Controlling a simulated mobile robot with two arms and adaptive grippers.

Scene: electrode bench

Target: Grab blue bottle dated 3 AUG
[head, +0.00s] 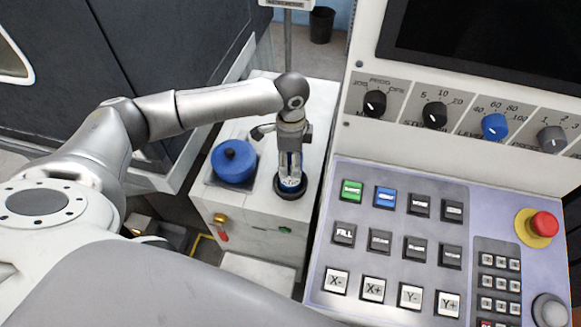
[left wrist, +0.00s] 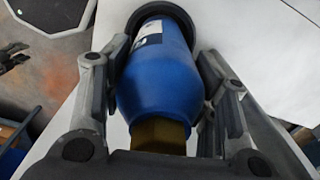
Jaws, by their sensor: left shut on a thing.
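A blue bottle (left wrist: 157,78) with a brass-coloured neck and a white label fills the middle of the left wrist view. The date on the label cannot be read. In the head view only a little of the bottle (head: 290,182) shows between the fingers. Its base sits in a black round holder (head: 291,192) on the white cabinet; the holder also shows in the left wrist view (left wrist: 184,18). My left gripper (head: 290,163) points down over the bottle and is shut on it, one finger on each side. My right gripper is not in view.
A round blue lidded thing (head: 234,162) stands left of the holder on the white cabinet (head: 318,130). A control panel (head: 395,190) with buttons, knobs and a red emergency stop (head: 543,224) rises close on the right. A dark bin (head: 321,25) stands behind.

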